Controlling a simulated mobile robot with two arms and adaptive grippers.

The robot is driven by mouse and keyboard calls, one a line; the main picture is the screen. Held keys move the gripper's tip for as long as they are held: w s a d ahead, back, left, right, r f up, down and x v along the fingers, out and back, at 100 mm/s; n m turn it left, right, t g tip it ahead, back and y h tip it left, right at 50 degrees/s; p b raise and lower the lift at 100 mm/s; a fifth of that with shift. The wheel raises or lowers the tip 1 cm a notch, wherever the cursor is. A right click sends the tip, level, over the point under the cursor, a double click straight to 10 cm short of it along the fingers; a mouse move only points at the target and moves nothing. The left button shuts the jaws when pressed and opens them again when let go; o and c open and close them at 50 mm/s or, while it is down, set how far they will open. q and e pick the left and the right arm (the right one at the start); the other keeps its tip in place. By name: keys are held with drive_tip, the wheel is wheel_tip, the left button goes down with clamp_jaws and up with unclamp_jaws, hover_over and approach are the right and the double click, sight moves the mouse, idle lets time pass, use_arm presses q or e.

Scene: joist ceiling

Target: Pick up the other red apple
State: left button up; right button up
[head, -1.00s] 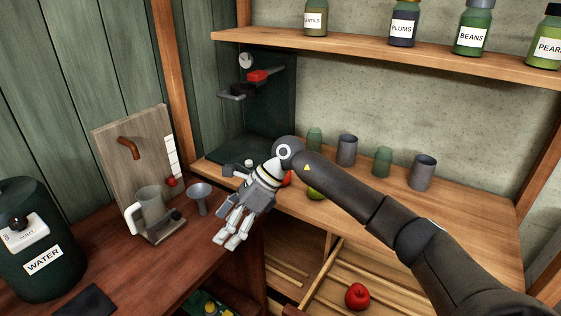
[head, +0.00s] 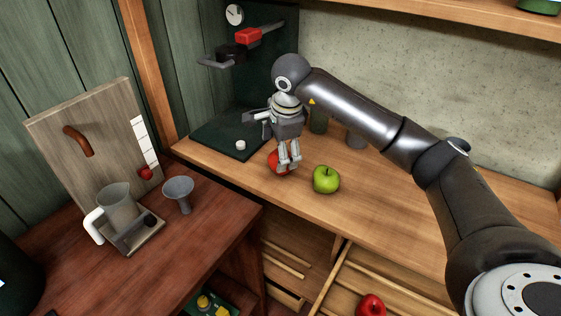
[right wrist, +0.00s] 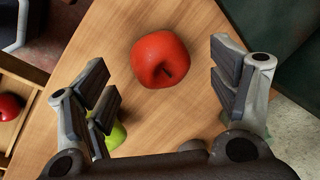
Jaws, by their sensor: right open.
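A red apple (head: 274,163) sits on the light wooden counter, partly hidden behind my right gripper (head: 289,166). The right gripper points down at it. In the right wrist view the same red apple (right wrist: 158,58) lies ahead of and between the open fingers, with bare wood on both sides. No finger visibly grips it. A second red apple (head: 370,306) lies lower, in a slatted wooden bin, cut by the bottom edge; it also shows at the left of the right wrist view (right wrist: 9,107). My left gripper is in neither current view.
A green apple (head: 326,180) stands just right of the gripper and shows behind a finger in the right wrist view (right wrist: 117,137). A dark green stand (head: 236,139) is behind left. Cups (head: 318,121) stand behind the arm. A jug (head: 117,207) and funnel (head: 178,192) occupy the left table.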

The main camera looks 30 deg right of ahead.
drive_tip(key=x, duration=0.3)
drive_tip(key=shift+s+f+p, duration=0.1)
drive_tip(key=shift+f+p, duration=0.2)
drive_tip(key=shift+f, duration=0.15)
drive_tip(key=shift+d+f, duration=0.1)
drive_tip(key=shift+f, duration=0.25)
drive_tip(key=shift+w+f, duration=0.15)
drive_tip(key=shift+w, duration=0.05)
drive_tip(key=shift+c, duration=0.9)
use_arm(q)
drive_tip(key=shift+w+d+r, duration=0.15)
drive_tip(key=shift+w+r, duration=0.05)
drive_tip(key=shift+w, duration=0.2)
drive_tip(key=shift+w+d+r, duration=0.15)
drive_tip(key=shift+w, duration=0.2)
use_arm(e)
drive_tip(key=c, duration=1)
